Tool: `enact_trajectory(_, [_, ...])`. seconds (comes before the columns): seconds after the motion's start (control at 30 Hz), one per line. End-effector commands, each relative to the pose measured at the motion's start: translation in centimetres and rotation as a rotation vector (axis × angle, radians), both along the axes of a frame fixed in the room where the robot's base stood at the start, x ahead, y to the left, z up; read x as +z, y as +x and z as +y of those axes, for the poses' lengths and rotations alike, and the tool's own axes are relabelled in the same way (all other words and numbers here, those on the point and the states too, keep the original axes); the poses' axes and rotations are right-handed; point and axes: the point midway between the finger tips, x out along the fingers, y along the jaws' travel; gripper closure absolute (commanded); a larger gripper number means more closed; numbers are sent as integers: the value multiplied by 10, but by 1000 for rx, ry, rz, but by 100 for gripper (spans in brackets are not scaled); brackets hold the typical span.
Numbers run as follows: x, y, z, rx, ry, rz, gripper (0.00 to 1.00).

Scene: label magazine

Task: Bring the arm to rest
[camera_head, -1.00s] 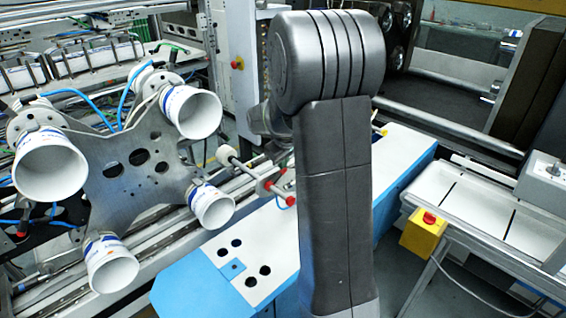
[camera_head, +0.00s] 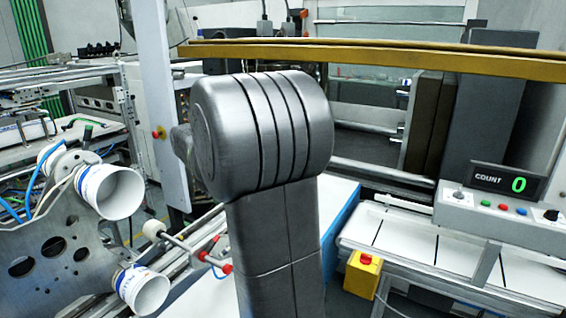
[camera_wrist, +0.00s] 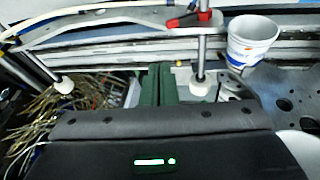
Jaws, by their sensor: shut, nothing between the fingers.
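My arm (camera_head: 265,135) stands upright in the middle of the head view, with its rounded dark grey joint on top. The head view does not show my gripper; the arm may hide it. In the wrist view, the dark housing of my gripper (camera_wrist: 160,150) fills the bottom, with a small green light on it. The gripper is shut and nothing shows held in it.
Left of the arm, a metal plate (camera_head: 55,265) carries white cups (camera_head: 112,192); one cup (camera_wrist: 250,40) shows in the wrist view.

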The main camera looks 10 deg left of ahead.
Motion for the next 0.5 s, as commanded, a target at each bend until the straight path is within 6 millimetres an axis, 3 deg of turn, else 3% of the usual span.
enact_trajectory(0.27, [-8,0,3,0,-2,2,100])
enact_trajectory(0.5, [-44,-1,16,2,-5,5,100])
